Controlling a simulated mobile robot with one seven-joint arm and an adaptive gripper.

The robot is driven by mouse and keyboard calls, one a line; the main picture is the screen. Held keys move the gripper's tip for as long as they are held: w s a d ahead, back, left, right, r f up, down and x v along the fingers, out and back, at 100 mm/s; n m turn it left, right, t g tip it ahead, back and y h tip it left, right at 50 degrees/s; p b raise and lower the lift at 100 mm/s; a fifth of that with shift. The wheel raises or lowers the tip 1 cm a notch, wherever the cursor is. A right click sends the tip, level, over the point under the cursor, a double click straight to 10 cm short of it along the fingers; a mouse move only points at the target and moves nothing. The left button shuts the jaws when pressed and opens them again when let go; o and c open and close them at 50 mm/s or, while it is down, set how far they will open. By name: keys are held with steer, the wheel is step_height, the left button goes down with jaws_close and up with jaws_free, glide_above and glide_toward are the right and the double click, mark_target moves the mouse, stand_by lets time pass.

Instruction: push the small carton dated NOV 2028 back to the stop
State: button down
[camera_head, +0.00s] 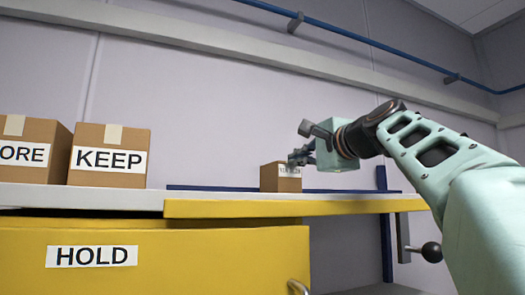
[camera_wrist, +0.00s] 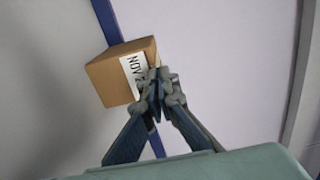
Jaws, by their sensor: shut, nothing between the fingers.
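The small brown carton (camera_head: 280,180) stands on the shelf above the yellow cabinet, with a white label near its top. In the wrist view the carton (camera_wrist: 108,80) shows "NOV" and part of a further figure; the fingers hide the rest. My gripper (camera_head: 298,158) is at the carton's upper right edge in the head view. In the wrist view my gripper (camera_wrist: 160,88) is shut and empty, its fingertips over the label end. I cannot tell whether they touch the carton. A blue strip (camera_head: 222,187) runs along the shelf behind the carton.
Cartons marked KEEP (camera_head: 108,172) and ORE (camera_head: 30,155) stand at the left. The yellow shelf front (camera_head: 240,208) is above a yellow cabinet labelled HOLD (camera_head: 180,265). A black-knobbed lever (camera_head: 431,252) hangs at the right.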

step_height(320, 180, up, 6)
stand_by(0.6)
steer(key=shift+r, duration=0.1)
